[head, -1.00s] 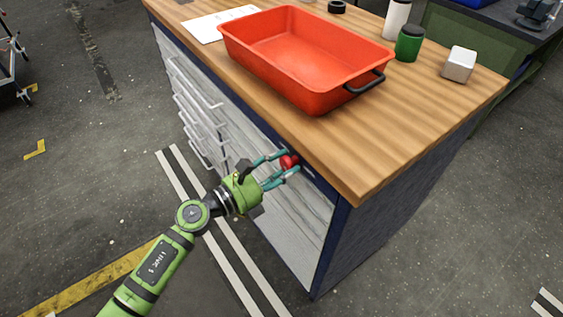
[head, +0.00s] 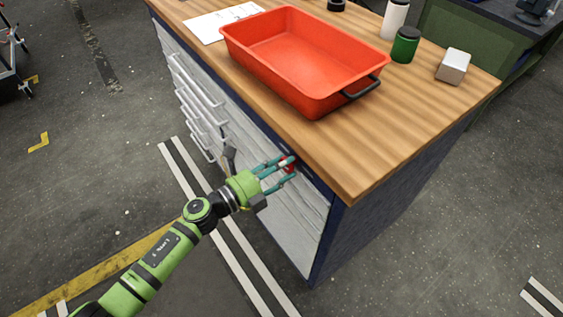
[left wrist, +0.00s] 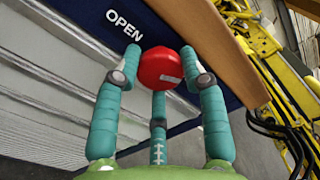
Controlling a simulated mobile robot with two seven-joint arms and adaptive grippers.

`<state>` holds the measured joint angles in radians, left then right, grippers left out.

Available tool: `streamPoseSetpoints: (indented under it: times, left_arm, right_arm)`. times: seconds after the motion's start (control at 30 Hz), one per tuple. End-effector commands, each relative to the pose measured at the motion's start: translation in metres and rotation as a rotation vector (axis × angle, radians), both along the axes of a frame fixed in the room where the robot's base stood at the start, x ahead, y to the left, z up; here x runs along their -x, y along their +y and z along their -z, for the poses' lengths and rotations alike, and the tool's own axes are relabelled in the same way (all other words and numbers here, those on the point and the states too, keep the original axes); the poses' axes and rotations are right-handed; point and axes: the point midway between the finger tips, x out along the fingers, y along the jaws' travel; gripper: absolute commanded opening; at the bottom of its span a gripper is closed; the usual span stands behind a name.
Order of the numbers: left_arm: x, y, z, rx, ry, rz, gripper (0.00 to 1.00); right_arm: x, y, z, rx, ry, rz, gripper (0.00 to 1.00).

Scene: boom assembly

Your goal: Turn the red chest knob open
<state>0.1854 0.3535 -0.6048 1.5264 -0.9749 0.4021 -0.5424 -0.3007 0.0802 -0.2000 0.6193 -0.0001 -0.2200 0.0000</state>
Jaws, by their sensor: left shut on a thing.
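The red knob (left wrist: 161,69) sits on the dark blue strip at the top of the chest front, beside the white word OPEN (left wrist: 125,24). A pale mark shows on its face. The knob is partly hidden by my fingers in the head view (head: 288,164). My left gripper (head: 280,168) is shut on the knob, with its teal fingers around it; they also show in the left wrist view (left wrist: 160,82). The chest (head: 285,225) has closed-looking silver drawer fronts below. My right gripper is not in view.
The wooden top (head: 420,110) overhangs just above the knob. On it stand a red tray (head: 290,95), a green can (head: 405,46), a white bottle (head: 394,18), a pale block (head: 453,66) and a paper sheet (head: 205,27). Drawer handles (head: 192,92) stick out at left. The floor in front is mostly clear.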

Motion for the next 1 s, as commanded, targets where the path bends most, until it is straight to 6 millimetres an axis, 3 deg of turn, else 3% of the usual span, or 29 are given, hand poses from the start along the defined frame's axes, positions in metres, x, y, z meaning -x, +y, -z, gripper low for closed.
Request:
streamPoseSetpoints:
  times: [0.43,1.0]
  left_arm:
    - [0.005,-0.002,0.005,0.158,0.235,0.009,0.09]
    - [0.005,-0.003,0.005,0.197,0.288,0.009,0.09]
  right_arm:
    - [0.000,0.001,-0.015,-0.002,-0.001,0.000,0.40]
    - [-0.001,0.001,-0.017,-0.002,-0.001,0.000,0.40]
